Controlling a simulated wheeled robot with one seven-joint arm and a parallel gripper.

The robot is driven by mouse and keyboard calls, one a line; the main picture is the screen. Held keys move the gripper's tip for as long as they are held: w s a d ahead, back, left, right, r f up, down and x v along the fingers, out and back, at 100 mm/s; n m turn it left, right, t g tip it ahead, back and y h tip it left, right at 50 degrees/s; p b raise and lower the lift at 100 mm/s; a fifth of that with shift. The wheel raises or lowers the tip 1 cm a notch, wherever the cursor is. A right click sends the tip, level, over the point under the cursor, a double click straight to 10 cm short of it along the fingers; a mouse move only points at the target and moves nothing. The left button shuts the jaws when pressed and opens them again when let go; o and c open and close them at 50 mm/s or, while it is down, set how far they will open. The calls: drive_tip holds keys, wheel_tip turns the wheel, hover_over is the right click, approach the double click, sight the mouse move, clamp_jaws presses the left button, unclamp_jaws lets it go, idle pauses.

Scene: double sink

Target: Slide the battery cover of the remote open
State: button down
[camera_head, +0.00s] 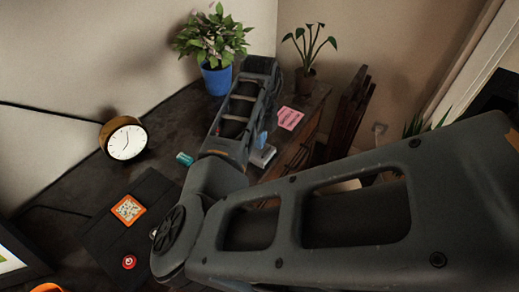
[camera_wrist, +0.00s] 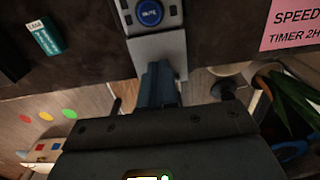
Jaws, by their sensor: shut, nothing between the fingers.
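The remote (camera_wrist: 157,46) lies at the table edge, at the top middle of the wrist view. It has a pale grey surface and a dark part with a round blue "MUTE" button (camera_wrist: 149,13). In the head view, the remote (camera_head: 262,157) shows as a small grey block beside my arm. I cannot make out the battery cover's edges. My gripper (camera_wrist: 158,70) is shut and empty, with its blue-grey fingers at the near end of the remote. They overlap its pale surface in the picture, and I cannot tell whether they touch it.
A small teal box (camera_wrist: 45,37) lies left of the remote. A pink note (camera_head: 290,118) lies to the right. A clock (camera_head: 126,139), a plant in a blue pot (camera_head: 217,78) and a dark board (camera_head: 110,235) are on the table.

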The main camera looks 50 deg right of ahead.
drive_tip(key=shift+f+b, duration=0.55)
drive_tip(key=shift+f, duration=0.25)
idle(0.5)
drive_tip(key=shift+s+d+f+p, duration=0.1)
drive_tip(key=shift+s+p, duration=0.8)
drive_tip(key=shift+s, duration=2.3)
idle(0.5)
wheel_tip(320, 180, up, 7)
drive_tip(key=p, duration=0.4)
drive_tip(key=shift+p, duration=0.4)
drive_tip(key=shift+w, duration=0.1)
idle(0.4)
